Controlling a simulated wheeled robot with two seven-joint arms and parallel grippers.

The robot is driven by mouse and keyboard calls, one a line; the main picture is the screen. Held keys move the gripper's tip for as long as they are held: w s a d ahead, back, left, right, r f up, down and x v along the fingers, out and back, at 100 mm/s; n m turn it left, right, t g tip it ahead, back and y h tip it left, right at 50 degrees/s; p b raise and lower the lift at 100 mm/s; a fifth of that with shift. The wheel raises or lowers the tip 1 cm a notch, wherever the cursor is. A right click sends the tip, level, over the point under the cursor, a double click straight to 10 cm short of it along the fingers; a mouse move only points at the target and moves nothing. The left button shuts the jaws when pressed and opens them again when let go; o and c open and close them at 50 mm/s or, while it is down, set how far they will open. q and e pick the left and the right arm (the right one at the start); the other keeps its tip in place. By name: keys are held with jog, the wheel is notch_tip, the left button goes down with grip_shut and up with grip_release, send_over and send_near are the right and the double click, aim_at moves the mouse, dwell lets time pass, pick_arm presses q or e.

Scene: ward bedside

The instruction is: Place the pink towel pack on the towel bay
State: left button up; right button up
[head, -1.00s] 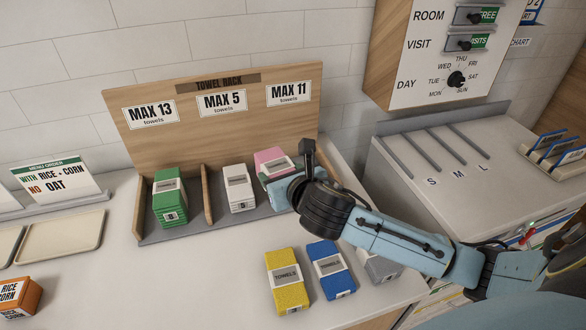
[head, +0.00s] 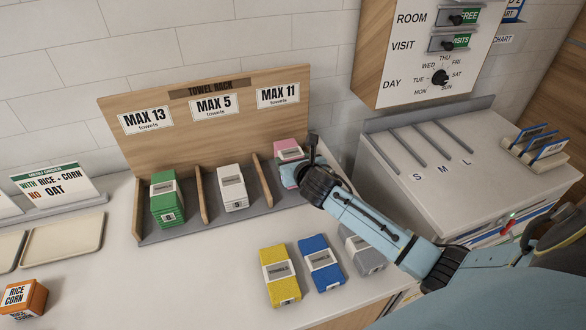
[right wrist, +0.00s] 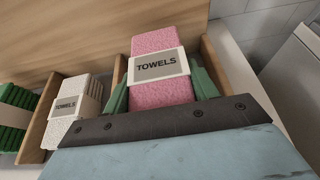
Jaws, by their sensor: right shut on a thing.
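The pink towel pack (head: 289,148) is held in my right gripper (head: 297,174) at the right bay of the towel rack (head: 205,123), under the MAX 11 card (head: 278,96). In the right wrist view the pink pack (right wrist: 163,82) stands between the green fingers, with a wooden divider to its left and a wooden side wall to its right. My arm and gripper hide its lower part in the head view; I cannot tell whether it touches the bay floor. My left gripper is not in view.
A green pack (head: 167,200) and a white pack (head: 232,187) stand in the left and middle bays. Yellow (head: 279,276), blue (head: 321,265) and grey (head: 362,252) packs lie on the counter in front.

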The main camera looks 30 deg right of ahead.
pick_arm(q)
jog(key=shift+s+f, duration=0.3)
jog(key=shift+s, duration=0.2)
pick_arm(e)
jog(key=shift+f, duration=1.2)
jog(key=shift+f, duration=0.15)
jog(key=o, duration=1.1)
jog(key=shift+s+a+r, duration=0.1)
jog(key=shift+s+r, duration=0.1)
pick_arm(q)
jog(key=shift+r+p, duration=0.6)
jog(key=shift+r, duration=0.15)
pick_arm(e)
jog(key=v, duration=1.1)
jog(key=shift+s+r, duration=0.1)
jog(key=shift+s, duration=0.2)
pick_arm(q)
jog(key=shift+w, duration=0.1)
